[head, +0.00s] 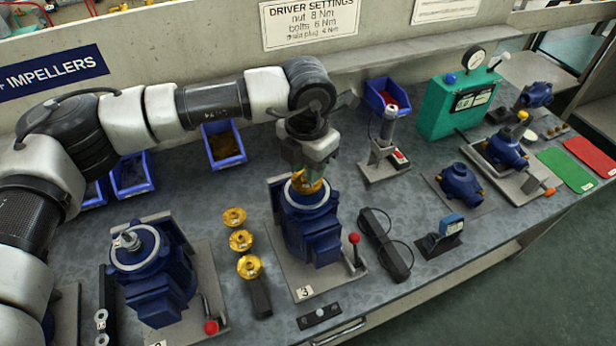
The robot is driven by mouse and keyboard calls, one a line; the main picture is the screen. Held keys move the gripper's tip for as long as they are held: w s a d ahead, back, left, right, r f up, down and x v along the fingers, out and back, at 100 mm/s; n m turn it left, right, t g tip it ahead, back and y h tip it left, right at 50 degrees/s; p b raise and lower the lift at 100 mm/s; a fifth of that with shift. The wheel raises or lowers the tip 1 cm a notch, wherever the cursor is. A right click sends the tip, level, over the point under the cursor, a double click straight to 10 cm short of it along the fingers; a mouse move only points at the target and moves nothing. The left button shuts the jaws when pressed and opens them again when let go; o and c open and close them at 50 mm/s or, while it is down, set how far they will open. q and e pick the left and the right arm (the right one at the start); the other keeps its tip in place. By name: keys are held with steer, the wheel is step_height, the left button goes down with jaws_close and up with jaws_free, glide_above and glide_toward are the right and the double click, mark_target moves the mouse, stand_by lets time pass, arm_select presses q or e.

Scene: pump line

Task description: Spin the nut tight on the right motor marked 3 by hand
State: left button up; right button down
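The right motor (312,228) is blue and stands upright on a grey plate with a tag marked 3 (304,293). A gold impeller (300,184) sits on its top, partly covered by my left gripper (307,172). The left gripper points down right over the impeller's middle. The nut cannot be made out there; the gripper hides that spot. Whether the fingers are open or shut on something does not show. My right gripper is not in view.
A second blue motor (155,285) stands at left. Several gold impellers, one here (240,240), lie between the motors. A driver (386,135) stands behind. Blue bins (223,145) line the back.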

arm_select(q)
steer(key=shift+b, duration=0.3)
stand_by(0.6)
steer(key=shift+c, duration=0.2)
jaws_close()
